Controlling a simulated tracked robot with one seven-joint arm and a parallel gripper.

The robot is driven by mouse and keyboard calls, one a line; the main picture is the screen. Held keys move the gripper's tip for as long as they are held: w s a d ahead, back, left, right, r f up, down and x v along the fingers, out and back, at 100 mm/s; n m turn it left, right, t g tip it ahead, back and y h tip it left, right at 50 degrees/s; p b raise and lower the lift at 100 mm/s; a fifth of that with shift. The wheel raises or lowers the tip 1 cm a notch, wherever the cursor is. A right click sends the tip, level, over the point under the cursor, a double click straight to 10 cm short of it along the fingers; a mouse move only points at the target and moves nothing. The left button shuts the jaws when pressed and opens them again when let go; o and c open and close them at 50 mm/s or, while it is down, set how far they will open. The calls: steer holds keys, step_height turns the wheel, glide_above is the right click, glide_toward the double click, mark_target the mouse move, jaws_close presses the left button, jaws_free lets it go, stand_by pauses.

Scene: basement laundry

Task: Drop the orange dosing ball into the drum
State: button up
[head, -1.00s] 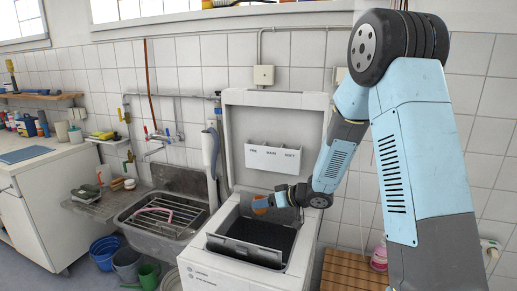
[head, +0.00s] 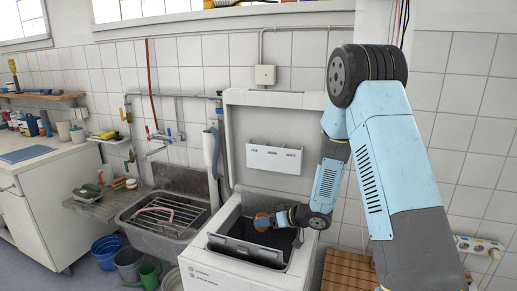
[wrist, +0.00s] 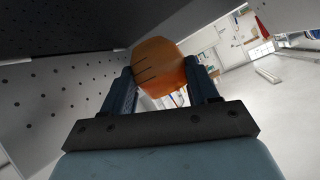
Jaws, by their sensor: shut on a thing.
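The orange dosing ball (head: 262,221) is held in my gripper (head: 273,220), which is shut on it, at the open top of the washing machine (head: 235,262). In the wrist view the orange ball (wrist: 160,66) sits between the two dark fingers of my gripper (wrist: 163,85). The drum (head: 247,250) is dark inside, with its raised flaps around the opening. Perforated metal (wrist: 60,90) shows at the left of the wrist view, close to the ball. The ball is over the back part of the opening; its exact depth relative to the rim I cannot tell.
The machine's raised lid (head: 276,115) stands behind the opening, with a white detergent tray (head: 274,157) on it. A metal sink (head: 165,220) with a rack is to the left. A wooden slatted stand (head: 347,272) is to the right.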

steer(key=o, duration=1.3)
steer(key=v, duration=1.3)
steer(key=shift+s+d, duration=0.15)
steer(key=shift+d, duration=0.2)
steer(key=shift+r, duration=0.1)
